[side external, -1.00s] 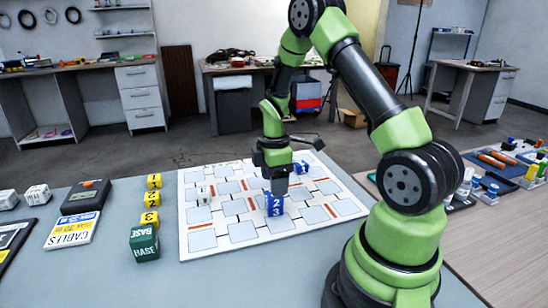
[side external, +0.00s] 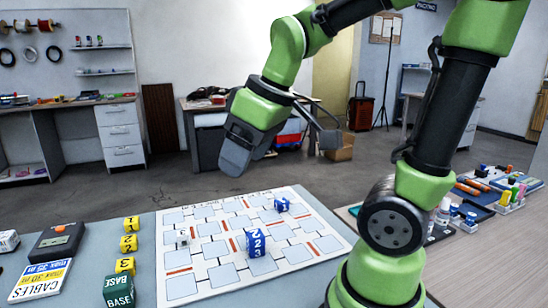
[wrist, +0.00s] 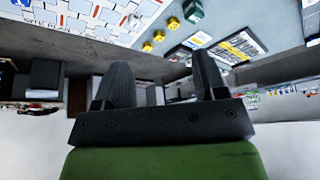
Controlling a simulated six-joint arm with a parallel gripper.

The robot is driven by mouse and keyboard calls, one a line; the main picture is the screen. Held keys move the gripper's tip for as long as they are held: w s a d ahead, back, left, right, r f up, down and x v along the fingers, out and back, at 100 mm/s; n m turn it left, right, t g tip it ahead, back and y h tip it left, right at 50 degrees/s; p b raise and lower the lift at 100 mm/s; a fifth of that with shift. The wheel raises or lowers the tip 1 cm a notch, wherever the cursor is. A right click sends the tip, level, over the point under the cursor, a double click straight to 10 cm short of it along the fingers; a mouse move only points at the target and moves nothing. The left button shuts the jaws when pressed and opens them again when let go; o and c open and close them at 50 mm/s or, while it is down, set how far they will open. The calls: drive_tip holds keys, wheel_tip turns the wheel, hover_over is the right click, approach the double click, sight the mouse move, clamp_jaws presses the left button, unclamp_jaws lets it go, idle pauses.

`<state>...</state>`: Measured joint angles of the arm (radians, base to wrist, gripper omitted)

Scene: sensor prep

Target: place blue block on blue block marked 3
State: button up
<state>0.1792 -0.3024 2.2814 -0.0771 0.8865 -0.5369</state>
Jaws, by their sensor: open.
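A blue block marked 2 (side external: 256,236) sits on top of a blue block marked 3 (side external: 257,252) on the white board, in the side view. The two look stacked and upright. Another blue block marked 1 (side external: 282,205) stands farther back on the board. My gripper (side external: 238,158) is raised well above the board, clear of the stack, and tilted. In the wrist view its two fingers (wrist: 165,78) are spread apart with nothing between them.
The white board (side external: 174,291) has grey squares and red strips, with a small white block (side external: 183,237) at left. Yellow blocks (side external: 129,243), a green BASE block (side external: 118,291) and a CABLES box (side external: 40,281) stand left of it. Trays of parts (side external: 480,212) lie at right.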

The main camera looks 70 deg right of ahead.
drive_tip(key=s+a+r+m+t+y, duration=0.1)
drive_tip(key=s+a+m+t, duration=0.1)
drive_tip(key=s+a+m, duration=0.2)
drive_tip(key=shift+s+a+r+y, duration=0.3)
drive_tip(key=shift+s+a+r, duration=0.05)
drive_tip(key=shift+s, duration=0.9)
